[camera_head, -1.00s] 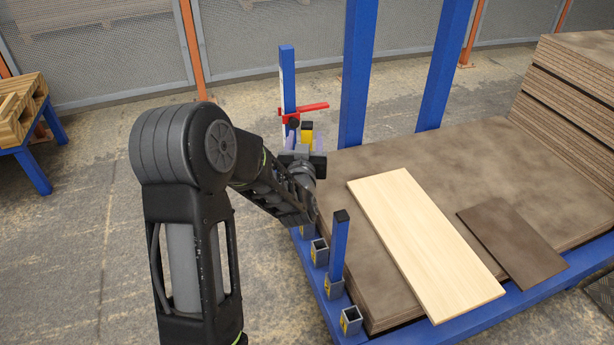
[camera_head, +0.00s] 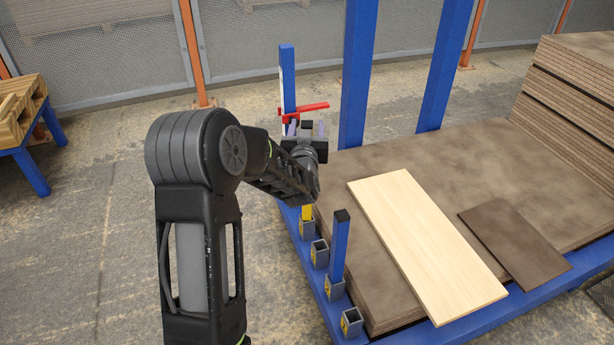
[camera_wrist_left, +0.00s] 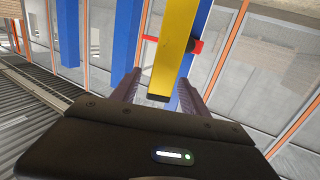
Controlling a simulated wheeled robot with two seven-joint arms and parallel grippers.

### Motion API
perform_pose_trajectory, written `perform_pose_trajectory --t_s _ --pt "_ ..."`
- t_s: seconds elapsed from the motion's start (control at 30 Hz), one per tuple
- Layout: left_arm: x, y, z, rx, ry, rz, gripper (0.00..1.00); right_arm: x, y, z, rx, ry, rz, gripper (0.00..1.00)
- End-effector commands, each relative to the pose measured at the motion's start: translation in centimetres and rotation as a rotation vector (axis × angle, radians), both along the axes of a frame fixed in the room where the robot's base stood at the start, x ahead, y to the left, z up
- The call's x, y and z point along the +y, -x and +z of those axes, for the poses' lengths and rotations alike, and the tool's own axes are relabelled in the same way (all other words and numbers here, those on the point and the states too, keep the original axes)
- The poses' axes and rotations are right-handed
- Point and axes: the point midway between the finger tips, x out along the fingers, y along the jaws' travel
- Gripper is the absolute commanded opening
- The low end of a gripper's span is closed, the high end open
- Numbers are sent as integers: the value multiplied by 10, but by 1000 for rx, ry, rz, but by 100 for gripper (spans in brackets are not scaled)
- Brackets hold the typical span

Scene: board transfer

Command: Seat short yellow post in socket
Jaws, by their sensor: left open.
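The yellow post (camera_head: 307,211) stands upright at the socket (camera_head: 307,229) on the blue rack's left edge. Its lower part shows just above the socket mouth, and its lower end appears to be inside. My arm and gripper hide its middle. My left gripper (camera_head: 306,130) is open around the post's upper end, near its black cap. In the left wrist view, the yellow post (camera_wrist_left: 181,45) lies between the two spread purple fingers (camera_wrist_left: 158,92), its dark end close to the palm. Whether a finger touches it I cannot tell. My right gripper is not in view.
A blue post (camera_head: 339,245) with a dark cap stands in a nearer socket. Empty sockets (camera_head: 320,254) (camera_head: 351,321) flank it. A taller blue post (camera_head: 287,80) with a red clamp (camera_head: 303,108) stands behind my gripper. A pale board (camera_head: 425,245) and a dark board (camera_head: 513,241) lie right.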

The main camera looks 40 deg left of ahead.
Motion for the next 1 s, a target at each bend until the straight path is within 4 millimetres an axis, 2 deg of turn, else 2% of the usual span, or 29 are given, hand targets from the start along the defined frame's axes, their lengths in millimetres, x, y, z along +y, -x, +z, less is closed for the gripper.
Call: perform_pose_trajectory --t_s 0.07,0.7,1.0 --pt "0 0 0 0 0 0 53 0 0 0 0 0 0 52" --pt "0 0 0 0 0 0 1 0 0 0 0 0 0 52" --pt "0 0 0 0 0 0 0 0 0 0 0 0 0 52"
